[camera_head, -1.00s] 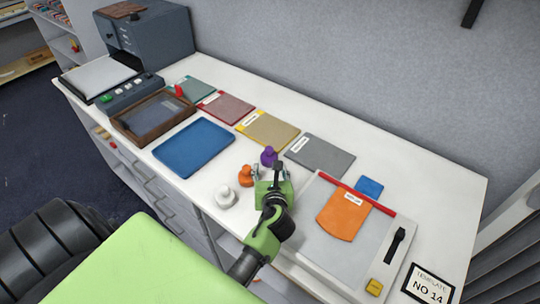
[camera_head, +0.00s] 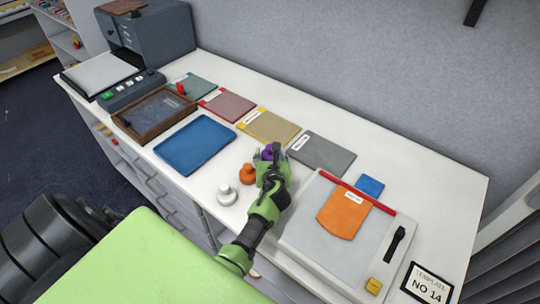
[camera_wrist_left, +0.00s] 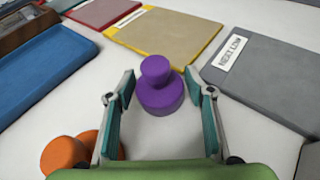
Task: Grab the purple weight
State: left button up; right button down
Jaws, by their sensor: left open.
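The purple weight (camera_wrist_left: 160,88) stands upright on the white table in the left wrist view, with a round knob on a wider base. It sits between and slightly beyond the open fingers of my left gripper (camera_wrist_left: 163,110), which do not visibly press on it. In the head view the left gripper (camera_head: 270,158) covers most of the purple weight (camera_head: 267,154). My right gripper is not in view.
An orange weight (camera_head: 247,174) stands close beside the left gripper, and a white weight (camera_head: 227,195) is nearer the table edge. A blue tray (camera_head: 196,146), tan folder (camera_head: 268,127) and grey folder (camera_head: 322,151) lie around. A board with an orange piece (camera_head: 343,216) lies to the right.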

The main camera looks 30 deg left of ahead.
pick_arm(q)
grip_shut()
jog(key=shift+w+r, duration=0.1)
jog(key=shift+r, duration=0.05)
jog(key=shift+r, duration=0.1)
